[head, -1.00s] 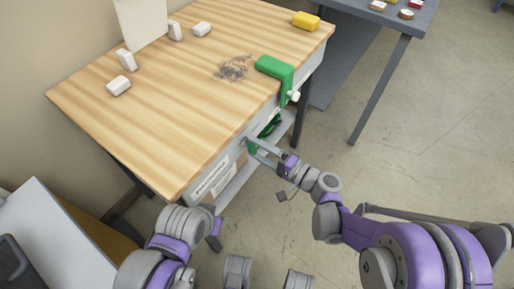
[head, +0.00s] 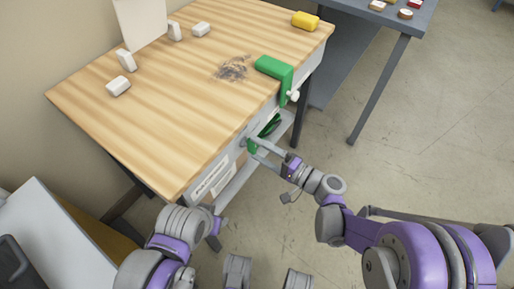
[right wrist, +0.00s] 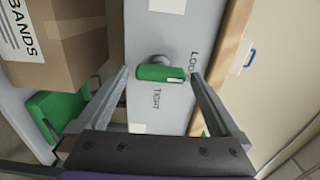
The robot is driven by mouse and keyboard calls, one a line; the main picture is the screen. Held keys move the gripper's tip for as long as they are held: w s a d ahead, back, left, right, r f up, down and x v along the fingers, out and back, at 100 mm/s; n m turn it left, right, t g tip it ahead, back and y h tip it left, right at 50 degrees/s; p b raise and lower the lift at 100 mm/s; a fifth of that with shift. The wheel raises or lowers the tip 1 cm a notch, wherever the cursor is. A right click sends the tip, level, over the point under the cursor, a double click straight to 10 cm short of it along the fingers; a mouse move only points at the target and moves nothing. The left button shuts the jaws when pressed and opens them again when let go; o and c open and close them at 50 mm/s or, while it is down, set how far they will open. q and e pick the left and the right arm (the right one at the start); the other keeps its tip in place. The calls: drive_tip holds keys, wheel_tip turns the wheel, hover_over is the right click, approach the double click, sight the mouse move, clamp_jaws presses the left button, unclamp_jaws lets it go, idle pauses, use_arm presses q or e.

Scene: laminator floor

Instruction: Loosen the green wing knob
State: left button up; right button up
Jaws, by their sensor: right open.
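The green wing knob (right wrist: 160,73) sits on a grey panel (right wrist: 160,110) in the right wrist view. Its long side lies across the picture, and a pale mark shows at its right end. The panel reads "TIGHT" below the knob and "LOO…" to its upper right, partly covered. My right gripper (right wrist: 160,78) is open, with one finger on each side of the knob; I cannot tell if they touch it. In the head view the knob (head: 252,146) is small at the bench front, by my right gripper (head: 256,144). My left arm is at lower left; its jaws are not clear.
A cardboard box (right wrist: 70,40) and a green thing (right wrist: 58,118) are close left in the wrist view. White blocks and a yellow block (head: 305,20) lie on the bench (head: 170,130).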

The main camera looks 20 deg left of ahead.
use_arm(q)
drive_tip(key=shift+s+r+p, duration=0.1)
drive_tip(key=shift+r+p, duration=0.35)
drive_tip(key=shift+r, duration=0.05)
use_arm(e)
drive_tip(key=v, duration=0.9)
drive_tip(key=shift+s+d, duration=0.15)
drive_tip(key=shift+d, duration=0.2)
drive_tip(key=shift+r, duration=0.1)
drive_tip(key=s+d+f+n+g+h, duration=0.2)
drive_tip(key=s+d+f+n+h, duration=0.15)
drive_tip(key=s+d+h, duration=1.45)
use_arm(q)
wheel_tip(320, 180, up, 25)
drive_tip(key=w+t+p, duration=0.1)
drive_tip(key=p, duration=2)
drive_tip(key=shift+w+f, duration=0.15)
drive_tip(key=shift+w, duration=0.05)
use_arm(e)
wheel_tip(320, 180, up, 25)
drive_tip(key=w+d+t+y, duration=0.1)
drive_tip(key=shift+w+d, duration=0.15)
drive_tip(key=shift+w, duration=0.2)
use_arm(q)
drive_tip(key=shift+s, duration=0.15)
use_arm(e)
drive_tip(key=shift+s+f, duration=0.1)
drive_tip(key=shift+s, duration=0.05)
